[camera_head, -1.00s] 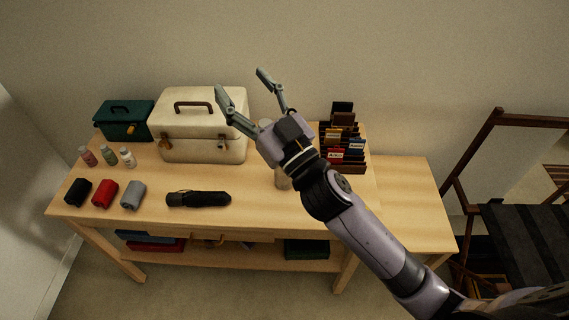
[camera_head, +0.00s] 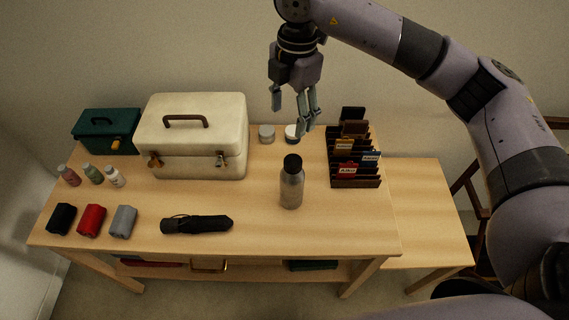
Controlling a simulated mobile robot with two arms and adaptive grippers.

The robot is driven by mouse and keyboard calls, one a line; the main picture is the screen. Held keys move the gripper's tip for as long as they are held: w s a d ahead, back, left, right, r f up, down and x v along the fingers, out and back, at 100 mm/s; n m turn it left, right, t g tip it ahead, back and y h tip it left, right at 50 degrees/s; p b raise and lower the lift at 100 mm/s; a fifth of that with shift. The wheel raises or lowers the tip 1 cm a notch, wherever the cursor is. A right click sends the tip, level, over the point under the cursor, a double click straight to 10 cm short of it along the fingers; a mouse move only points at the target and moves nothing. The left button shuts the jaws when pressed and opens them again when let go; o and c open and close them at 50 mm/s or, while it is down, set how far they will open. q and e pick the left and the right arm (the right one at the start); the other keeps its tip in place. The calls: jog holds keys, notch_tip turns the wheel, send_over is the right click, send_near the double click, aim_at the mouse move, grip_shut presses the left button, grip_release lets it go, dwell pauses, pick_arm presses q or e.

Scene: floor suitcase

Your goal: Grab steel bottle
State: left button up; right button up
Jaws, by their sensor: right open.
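The steel bottle (camera_head: 291,186), grey with a black cap, stands upright on the wooden table (camera_head: 260,225), right of its middle. My right gripper (camera_head: 291,118) is open and empty, fingers pointing down. In the picture it is above the bottle and apart from it, in front of the back wall and near two small round tins. My left gripper is not in view.
A cream case (camera_head: 195,135) and a green box (camera_head: 106,131) stand at the back left. A card rack (camera_head: 355,183) is right of the bottle. Tins (camera_head: 267,134) stand behind.

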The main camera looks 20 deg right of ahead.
jog(key=w+d, duration=0.1)
jog(key=p, duration=0.3)
send_over(293, 161)
jog(key=shift+m+h, duration=0.3)
jog(key=f, duration=0.6)
jog(key=shift+s+d+f, duration=0.2)
jog(key=shift+d+f, duration=0.1)
jog(key=f, duration=0.3)
jog(key=shift+w+p, duration=0.35)
jog(key=shift+p, duration=0.05)
jog(key=shift+s+f, duration=0.1)
jog(key=shift+f, duration=0.6)
jog(key=shift+a+f+p, duration=0.1)
jog(key=shift+f+p, duration=0.05)
jog(key=shift+p, duration=0.2)
jog(key=f+p, duration=0.1)
jog(key=f, duration=0.1)
jog(key=f+p, duration=0.1)
jog(key=f, duration=0.1)
jog(key=shift+a+f, duration=0.2)
jog(key=shift+f, duration=0.25)
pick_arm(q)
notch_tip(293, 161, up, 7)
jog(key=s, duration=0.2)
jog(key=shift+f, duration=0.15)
